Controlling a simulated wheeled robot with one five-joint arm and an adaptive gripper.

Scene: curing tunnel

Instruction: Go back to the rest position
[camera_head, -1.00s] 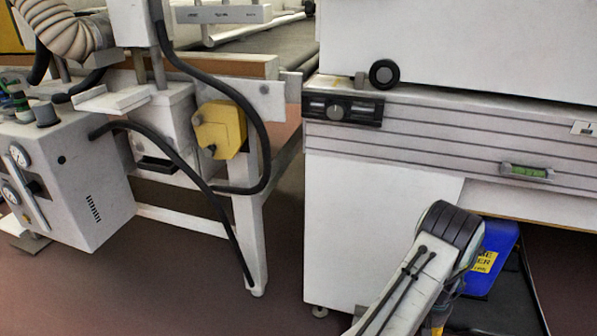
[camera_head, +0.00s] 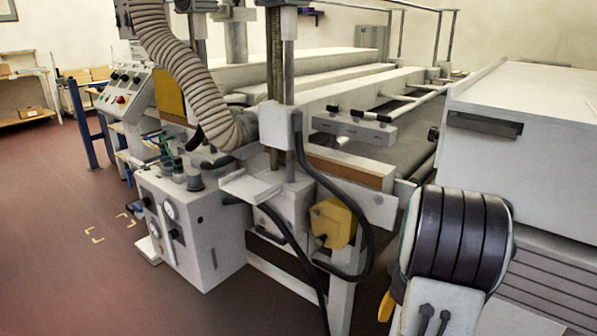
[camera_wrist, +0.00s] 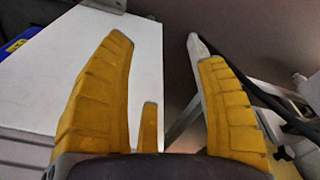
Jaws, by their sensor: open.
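My gripper (camera_wrist: 165,100) shows in the wrist view with its yellow ribbed fingers spread apart. It is open and nothing is between the fingers. Beyond the fingers, the wrist view has a white machine panel (camera_wrist: 95,55) at left and the dark floor at right. In the head view, my arm is raised at the lower right, in front of the machines. Only a small yellow part shows beside it there, and the fingertips are hidden.
A white cabinet machine (camera_head: 530,120) stands close at right. A conveyor machine with a ribbed hose (camera_head: 185,75) and a gauge box (camera_head: 195,225) fills the middle. A yellow box (camera_head: 333,222) sits on its frame. Reddish floor (camera_head: 60,250) is free at left.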

